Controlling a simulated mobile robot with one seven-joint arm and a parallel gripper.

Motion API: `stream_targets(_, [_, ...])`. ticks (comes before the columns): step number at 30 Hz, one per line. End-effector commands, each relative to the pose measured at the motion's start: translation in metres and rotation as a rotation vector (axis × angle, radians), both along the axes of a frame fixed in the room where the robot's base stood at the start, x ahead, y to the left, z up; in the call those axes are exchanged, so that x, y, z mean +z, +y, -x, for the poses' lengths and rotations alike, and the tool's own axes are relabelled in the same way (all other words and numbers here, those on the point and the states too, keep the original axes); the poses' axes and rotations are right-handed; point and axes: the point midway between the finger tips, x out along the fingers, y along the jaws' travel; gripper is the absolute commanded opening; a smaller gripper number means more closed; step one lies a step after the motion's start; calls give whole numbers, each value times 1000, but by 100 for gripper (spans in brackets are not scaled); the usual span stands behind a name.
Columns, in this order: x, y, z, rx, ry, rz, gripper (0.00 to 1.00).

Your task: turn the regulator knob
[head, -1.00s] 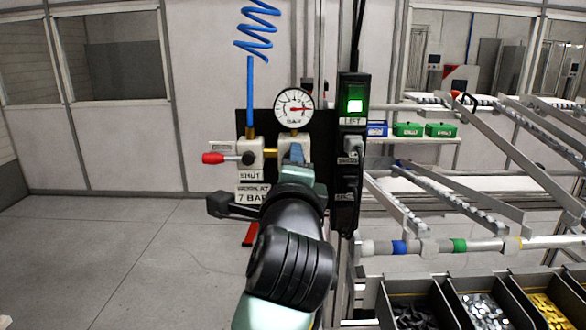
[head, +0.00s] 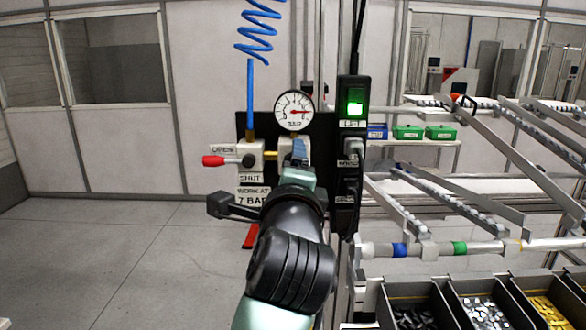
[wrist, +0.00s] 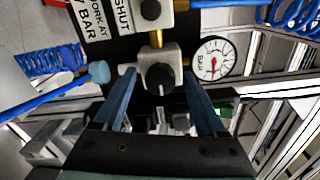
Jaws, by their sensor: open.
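The regulator knob (wrist: 160,79) is black and round with a pale mark, on a light grey regulator body (wrist: 150,57) in the wrist view. My gripper (wrist: 160,92) is open, with one blue finger on each side of the knob and a visible gap on both sides. In the head view my gripper (head: 298,152) is in front of the regulator and hides the knob. The gauge also shows in the wrist view (wrist: 213,58).
A valve with a red lever (head: 214,160) is left of the regulator, by SHUT and 7 BAR labels. A black switch box with a lit green button (head: 355,106) stands close on the right. A blue coiled hose (head: 259,30) hangs above. Parts bins (head: 480,300) are lower right.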

Motion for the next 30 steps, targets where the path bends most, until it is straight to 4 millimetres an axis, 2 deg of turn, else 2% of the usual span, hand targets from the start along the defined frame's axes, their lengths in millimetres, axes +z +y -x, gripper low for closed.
stream_targets(5, [-1, 0, 5, 0, -1, 0, 74])
stream_targets(8, [-2, 0, 15, 1, -2, 1, 74])
stream_targets(21, [-2, 0, 99, 0, -3, 0, 74])
stream_targets(25, [-1, 0, 117, 0, -2, 0, 74])
stream_targets(30, [0, 0, 128, 0, -1, 0, 74])
